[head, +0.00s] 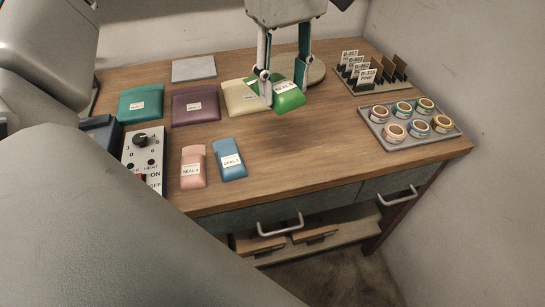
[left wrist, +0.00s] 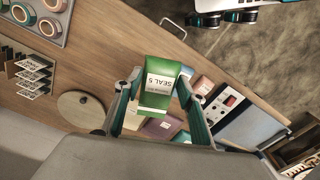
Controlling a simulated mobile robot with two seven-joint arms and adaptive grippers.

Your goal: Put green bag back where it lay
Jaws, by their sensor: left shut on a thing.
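The green bag (head: 291,100), with a white label reading SEAL 5, is between the fingers of my left gripper (head: 284,88), which is shut on it. In the left wrist view the green bag (left wrist: 158,98) spans the space between the two fingertips of the left gripper (left wrist: 157,92). In the head view it overlaps the right part of the cream bag (head: 239,97) and the near edge of the round wooden board (head: 316,74). I cannot tell its exact height above the table. My right gripper does not show.
A teal bag (head: 140,103) and purple bag (head: 195,108) lie left of the cream one. Pink (head: 192,172) and blue (head: 231,164) bags lie nearer. A control box (head: 143,160), tape tray (head: 447,137) and card rack (head: 365,98) flank the clear middle table (head: 310,150).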

